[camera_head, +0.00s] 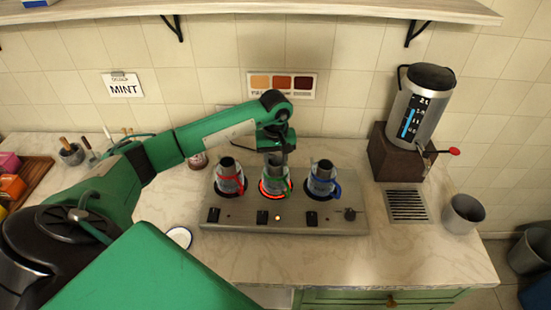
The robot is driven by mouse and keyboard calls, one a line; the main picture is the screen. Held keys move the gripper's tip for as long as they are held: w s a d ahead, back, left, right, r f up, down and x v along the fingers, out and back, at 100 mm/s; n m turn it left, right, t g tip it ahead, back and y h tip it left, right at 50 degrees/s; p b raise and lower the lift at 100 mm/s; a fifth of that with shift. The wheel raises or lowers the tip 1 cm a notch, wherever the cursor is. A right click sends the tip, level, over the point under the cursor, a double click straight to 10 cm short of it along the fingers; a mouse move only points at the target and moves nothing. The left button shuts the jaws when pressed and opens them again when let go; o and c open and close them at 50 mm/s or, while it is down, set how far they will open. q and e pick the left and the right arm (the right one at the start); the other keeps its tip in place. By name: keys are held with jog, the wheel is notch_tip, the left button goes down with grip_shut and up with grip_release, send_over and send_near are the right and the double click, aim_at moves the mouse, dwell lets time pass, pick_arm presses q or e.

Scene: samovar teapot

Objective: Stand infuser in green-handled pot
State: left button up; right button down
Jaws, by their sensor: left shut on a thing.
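The green-handled pot (275,184) stands upright on the middle burner of the stove, and that burner glows red. My left gripper (277,153) points down directly over this pot's mouth. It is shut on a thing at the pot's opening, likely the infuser. The held thing is too small and too covered by the fingers to make out, and I cannot tell how deep it sits in the pot. My right gripper is not in view.
A red-handled pot (230,182) and a blue-handled pot (321,183) stand close on either side, on the same stove (285,221). A metal urn (425,95) with a red-tipped tap stands at right, near a drain grate (407,205) and a grey cup (463,213).

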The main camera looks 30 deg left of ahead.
pick_arm(q)
jog(key=shift+f+b, duration=0.25)
jog(key=shift+b, duration=0.05)
jog(key=o, duration=1.2)
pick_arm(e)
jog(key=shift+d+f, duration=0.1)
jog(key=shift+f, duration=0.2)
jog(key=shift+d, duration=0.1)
pick_arm(q)
jog(key=shift+r, duration=0.15)
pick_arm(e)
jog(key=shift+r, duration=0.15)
pick_arm(q)
jog(key=shift+r+p, duration=0.2)
jog(key=shift+p, duration=0.25)
jog(key=shift+r+b, duration=2.35)
jog(key=shift+r, duration=3.6)
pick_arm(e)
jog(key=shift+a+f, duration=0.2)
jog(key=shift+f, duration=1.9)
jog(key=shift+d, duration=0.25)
